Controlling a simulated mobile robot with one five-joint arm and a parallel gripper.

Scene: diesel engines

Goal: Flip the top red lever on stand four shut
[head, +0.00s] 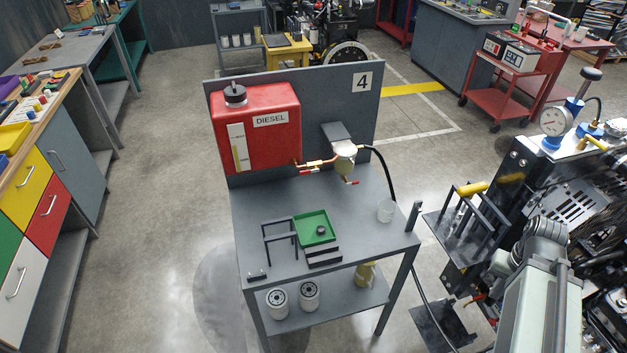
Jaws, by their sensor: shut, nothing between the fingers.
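Stand four is a grey table with an upright back panel (345,105) bearing a sign "4". A red DIESEL tank (270,145) with a black cap hangs on the panel's left part. A copper pipe (319,162) runs from the tank's lower right to a filter bowl (345,158) under a grey bracket. The upper red lever (306,172) sits just below the pipe near the tank and looks roughly in line with it. A second, lower red lever (351,183) is under the filter bowl. My arm shows at the lower right, apart from the stand; I cannot make out my gripper.
The tabletop (370,215) holds a green tray (314,228), a black frame, and a clear cup (385,210) at right. A black hose (388,170) hangs right of the filter. An engine (575,175) stands close on the right. Floor left of the stand is clear.

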